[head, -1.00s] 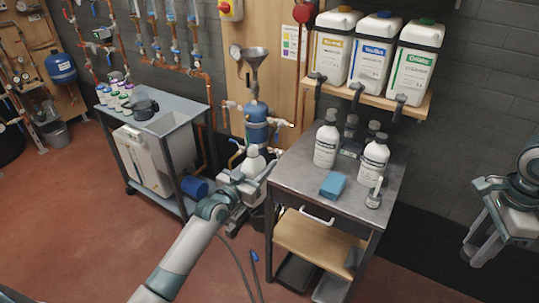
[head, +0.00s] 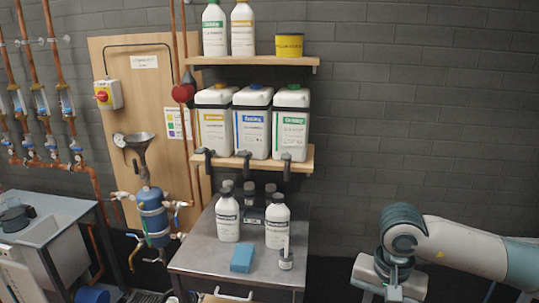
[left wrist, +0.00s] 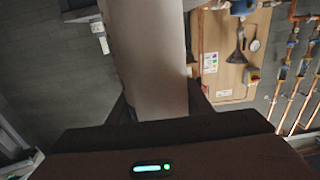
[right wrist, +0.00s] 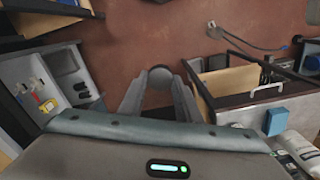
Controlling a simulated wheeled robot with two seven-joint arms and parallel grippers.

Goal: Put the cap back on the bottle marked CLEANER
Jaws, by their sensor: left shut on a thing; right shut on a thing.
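My left gripper (left wrist: 160,112) is out of the head view. In the left wrist view its dark fingers are shut on a wide, pale grey-brown body, the held bottle (left wrist: 150,50); no label shows on it. My right gripper (right wrist: 158,78) is shut on a small dark round thing (right wrist: 160,75), perhaps the cap, mostly hidden between the fingers. The right gripper (head: 392,288) also shows at the lower right of the head view, right of the bench and apart from it.
The grey metal bench (head: 205,262) also bears a blue block (head: 243,258) and a small jar (head: 286,261). A shelf (head: 312,160) above holds large white canisters (head: 290,125). A funnel and blue vessel (head: 153,215) stand left. The wall right of the bench is clear.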

